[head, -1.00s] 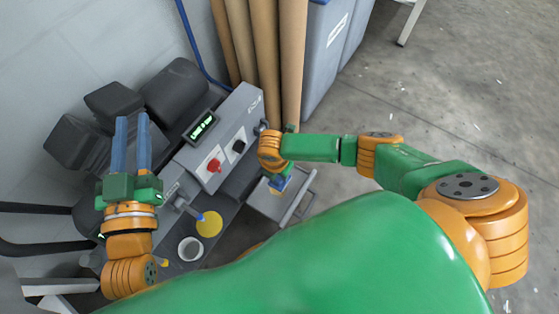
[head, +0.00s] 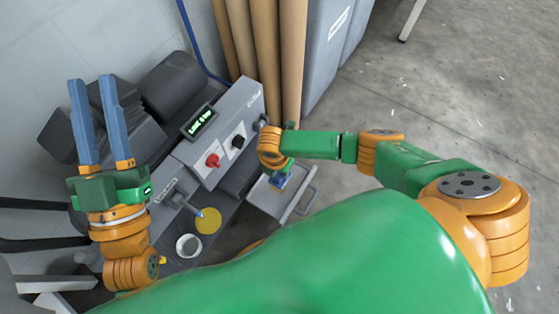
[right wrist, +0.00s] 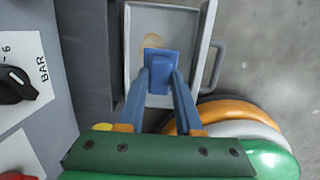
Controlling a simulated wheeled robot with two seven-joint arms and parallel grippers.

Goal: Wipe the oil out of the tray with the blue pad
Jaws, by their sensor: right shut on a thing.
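The grey tray (head: 263,202) with a bar handle sticks out at the front of the press in the head view. It also shows in the right wrist view (right wrist: 185,18). A tan oil patch (right wrist: 151,41) lies on its floor, partly hidden behind the pad. My right gripper (right wrist: 161,75) is shut on the blue pad (right wrist: 163,62) and holds it over or in the tray; I cannot tell whether the pad touches the floor. In the head view the pad (head: 279,182) is small under my right wrist. My left gripper (head: 91,80) is open and empty, raised left of the press.
The grey press (head: 225,130) has a lit display (head: 199,121), red button (head: 213,160) and black knob (head: 238,142). A yellow disc (head: 208,221) and white cup (head: 188,246) are below it. Brown rolls (head: 268,60) and a grey-blue bin (head: 325,50) stand behind. Floor at right is clear.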

